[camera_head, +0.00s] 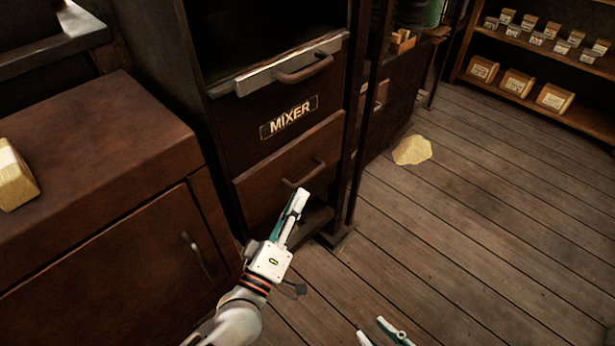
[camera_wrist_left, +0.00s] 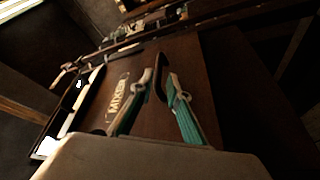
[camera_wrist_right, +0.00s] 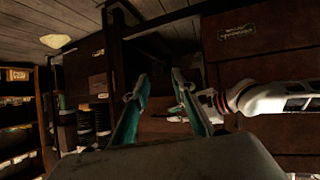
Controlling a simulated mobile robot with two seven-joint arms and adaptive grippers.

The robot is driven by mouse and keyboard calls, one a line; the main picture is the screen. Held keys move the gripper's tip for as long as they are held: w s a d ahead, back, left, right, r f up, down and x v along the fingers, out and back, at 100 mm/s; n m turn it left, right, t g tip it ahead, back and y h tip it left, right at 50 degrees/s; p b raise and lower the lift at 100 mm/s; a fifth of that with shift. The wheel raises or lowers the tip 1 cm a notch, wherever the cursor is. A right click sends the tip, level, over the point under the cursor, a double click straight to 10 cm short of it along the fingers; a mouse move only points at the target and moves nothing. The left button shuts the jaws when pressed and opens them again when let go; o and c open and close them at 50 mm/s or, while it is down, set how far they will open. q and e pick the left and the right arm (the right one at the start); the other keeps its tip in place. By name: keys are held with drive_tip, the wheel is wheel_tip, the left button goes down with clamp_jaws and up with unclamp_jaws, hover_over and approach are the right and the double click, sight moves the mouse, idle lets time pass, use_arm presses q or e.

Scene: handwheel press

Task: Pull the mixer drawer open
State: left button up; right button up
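The MIXER label (camera_head: 289,117) is on a dark brown cabinet front, below an upper pull handle (camera_head: 302,70) and above a lower drawer (camera_head: 262,190). My left gripper (camera_head: 300,196) is just in front of and below that handle in the head view. In the left wrist view its fingers (camera_wrist_left: 160,76) are apart, with the dark handle (camera_wrist_left: 158,88) showing between the fingertips; contact cannot be told. My right gripper (camera_head: 382,330) is low at the bottom edge, its fingers apart and empty in the right wrist view (camera_wrist_right: 160,86).
A brown cabinet (camera_head: 90,150) with a yellowish block (camera_head: 14,178) on it stands at the left. A dark upright post (camera_head: 362,120) stands right of the drawers. Pale powder (camera_head: 412,150) lies on the plank floor (camera_head: 480,220), which is otherwise clear. Shelves with small boxes (camera_head: 518,82) stand at the back right.

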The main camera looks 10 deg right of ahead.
sight(309, 175)
use_arm(q)
drive_tip(key=b+x, duration=0.1)
drive_tip(key=x, duration=0.6)
drive_tip(key=shift+c, duration=0.4)
clamp_jaws()
